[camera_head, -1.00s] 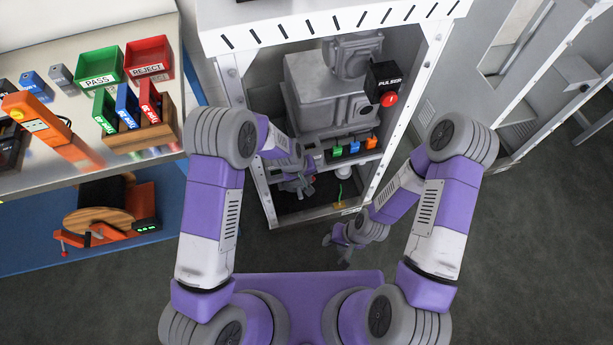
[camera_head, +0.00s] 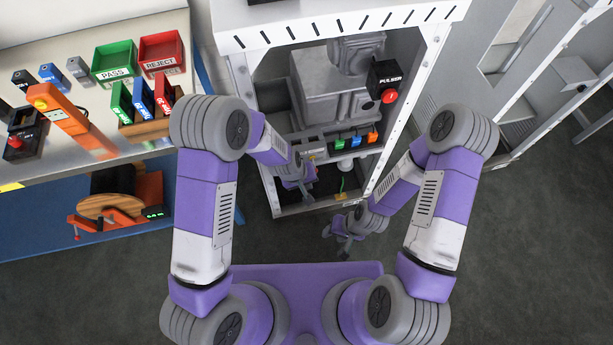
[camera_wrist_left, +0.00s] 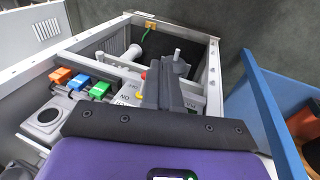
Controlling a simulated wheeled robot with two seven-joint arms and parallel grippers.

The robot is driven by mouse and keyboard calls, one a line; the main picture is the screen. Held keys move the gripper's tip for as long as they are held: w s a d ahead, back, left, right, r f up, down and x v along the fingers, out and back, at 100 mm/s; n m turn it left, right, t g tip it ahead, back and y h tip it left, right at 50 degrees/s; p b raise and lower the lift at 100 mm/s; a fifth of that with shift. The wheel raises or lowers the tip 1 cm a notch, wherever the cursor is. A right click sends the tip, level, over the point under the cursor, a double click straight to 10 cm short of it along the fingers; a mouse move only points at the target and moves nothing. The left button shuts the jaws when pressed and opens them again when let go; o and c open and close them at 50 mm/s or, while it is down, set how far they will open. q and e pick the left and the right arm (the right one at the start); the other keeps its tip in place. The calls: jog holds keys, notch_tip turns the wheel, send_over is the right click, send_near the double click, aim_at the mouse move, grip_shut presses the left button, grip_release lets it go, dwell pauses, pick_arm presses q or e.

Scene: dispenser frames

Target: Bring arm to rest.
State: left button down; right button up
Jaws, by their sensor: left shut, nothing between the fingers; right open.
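My left arm comes in from the left in the head view, and its gripper (camera_head: 305,187) is over the lower opening of the white dispenser frame (camera_head: 244,100). In the left wrist view the shut, empty fingers (camera_wrist_left: 170,72) point over the frame's inside. I cannot tell how deep they reach. My right gripper (camera_head: 340,232) is open and empty, low over the dark floor just in front of the frame's lower right corner.
The frame holds a grey machine (camera_head: 325,88), a red PULSER button (camera_head: 390,96), and green, blue and orange blocks (camera_head: 355,141). At left, a bench (camera_head: 55,160) carries green PASS (camera_head: 118,62) and red REJECT (camera_head: 162,52) bins. Floor is clear at lower right.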

pick_arm(q)
jog(key=shift+s, duration=0.1)
dwell(0.5)
jog(key=s+a+f, duration=0.2)
jog(key=s+a, duration=0.3)
jog(key=s, duration=0.2)
jog(key=s+a+f+g+h, duration=0.1)
jog(key=s+a+f, duration=0.2)
jog(key=s+a, duration=0.3)
jog(key=shift+s+f, duration=0.15)
jog(key=shift+s, duration=0.65)
